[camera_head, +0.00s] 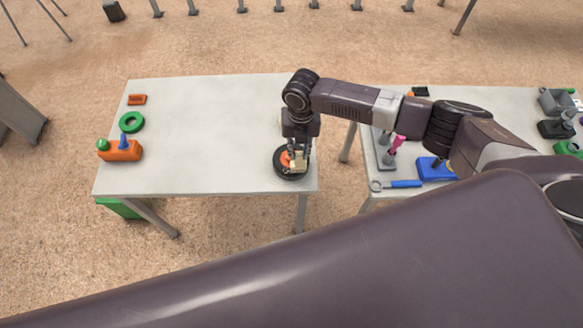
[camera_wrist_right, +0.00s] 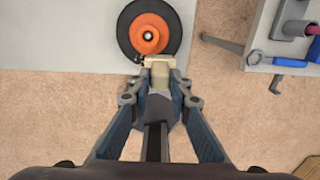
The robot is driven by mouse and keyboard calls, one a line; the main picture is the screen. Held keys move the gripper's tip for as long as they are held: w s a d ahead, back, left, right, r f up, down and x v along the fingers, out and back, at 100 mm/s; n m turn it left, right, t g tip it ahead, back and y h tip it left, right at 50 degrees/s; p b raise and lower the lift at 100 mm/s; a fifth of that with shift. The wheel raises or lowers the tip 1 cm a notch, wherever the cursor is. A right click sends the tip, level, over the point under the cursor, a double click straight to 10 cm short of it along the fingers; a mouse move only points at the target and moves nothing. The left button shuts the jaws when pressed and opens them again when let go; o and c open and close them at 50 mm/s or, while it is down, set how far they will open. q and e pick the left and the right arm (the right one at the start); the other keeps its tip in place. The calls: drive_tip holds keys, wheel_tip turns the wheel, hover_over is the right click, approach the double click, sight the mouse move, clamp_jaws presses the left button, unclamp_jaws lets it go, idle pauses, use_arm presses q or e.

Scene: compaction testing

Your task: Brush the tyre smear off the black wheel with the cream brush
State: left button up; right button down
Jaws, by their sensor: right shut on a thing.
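The black wheel (camera_head: 281,172) with an orange hub lies flat near the right front corner of the left table. It also shows at the top of the right wrist view (camera_wrist_right: 126,36). My right gripper (camera_head: 298,151) is above the wheel, shut on the cream brush (camera_head: 298,166). In the right wrist view the cream brush (camera_wrist_right: 160,64) sits between the fingertips, at the wheel's near edge. I cannot tell whether the brush touches the wheel. A small dark mark (camera_wrist_right: 138,59) shows at the wheel's near rim, left of the brush. My left gripper is not in view.
An orange block (camera_head: 121,151), a green ring (camera_head: 131,122) and a small orange piece (camera_head: 137,99) stand at the table's left end. The table's middle is clear. A second table across a gap holds a blue-handled wrench (camera_head: 402,184) and a blue block (camera_head: 432,170).

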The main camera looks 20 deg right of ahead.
idle(0.3)
drive_tip(key=a, duration=0.2)
drive_tip(key=w+a+b, duration=0.1)
drive_tip(key=a, duration=0.1)
drive_tip(key=shift+a, duration=0.2)
idle(0.4)
wheel_tip(320, 180, up, 13)
drive_tip(key=p, duration=0.6)
idle(0.7)
